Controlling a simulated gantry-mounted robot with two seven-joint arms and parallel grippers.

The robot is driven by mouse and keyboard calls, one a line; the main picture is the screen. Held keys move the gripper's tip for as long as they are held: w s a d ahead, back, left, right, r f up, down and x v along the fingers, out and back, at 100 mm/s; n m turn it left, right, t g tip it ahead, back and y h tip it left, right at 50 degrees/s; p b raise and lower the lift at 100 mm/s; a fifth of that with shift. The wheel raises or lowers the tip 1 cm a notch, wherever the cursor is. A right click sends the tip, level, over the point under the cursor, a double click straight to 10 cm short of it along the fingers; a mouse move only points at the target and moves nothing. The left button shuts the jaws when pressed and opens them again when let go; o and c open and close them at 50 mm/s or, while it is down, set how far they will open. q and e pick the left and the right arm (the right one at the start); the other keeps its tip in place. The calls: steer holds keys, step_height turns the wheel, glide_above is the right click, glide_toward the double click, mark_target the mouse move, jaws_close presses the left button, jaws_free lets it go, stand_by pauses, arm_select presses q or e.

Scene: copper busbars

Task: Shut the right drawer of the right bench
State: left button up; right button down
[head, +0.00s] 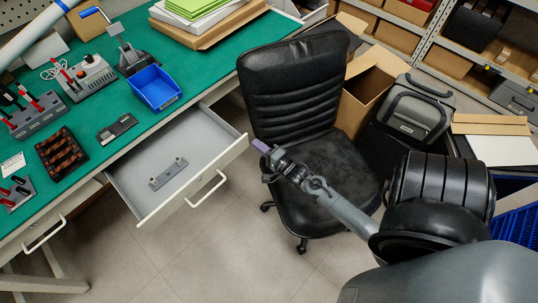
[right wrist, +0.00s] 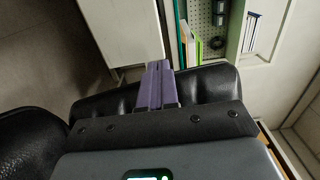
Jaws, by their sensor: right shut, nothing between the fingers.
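A grey drawer (head: 201,133) of the green-topped bench (head: 207,66) stands pulled out, its white front and bar handle (head: 206,189) facing the lower right. A flat grey bar with two posts (head: 169,174) lies inside it. My right gripper (head: 262,147) is just right of the drawer front's far corner, in front of the black chair; it appears apart from the drawer. Its purple fingers are together and empty, as the right wrist view (right wrist: 157,86) also shows. My left gripper is not in view.
A black office chair (head: 297,85) stands close right of the drawer. Another drawer handle (head: 45,232) is at lower left. A blue bin (head: 154,88) and tools sit on the bench. Floor below the drawer is clear.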

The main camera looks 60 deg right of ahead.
mark_target(247, 136)
steer(key=x, duration=0.2)
steer(key=shift+w+d+b, duration=0.1)
steer(key=shift+w+b, duration=0.25)
steer(key=shift+w, duration=0.05)
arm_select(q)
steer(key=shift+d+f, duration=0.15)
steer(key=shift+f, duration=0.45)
arm_select(e)
steer(key=shift+w+d, duration=0.1)
steer(key=shift+w, duration=0.2)
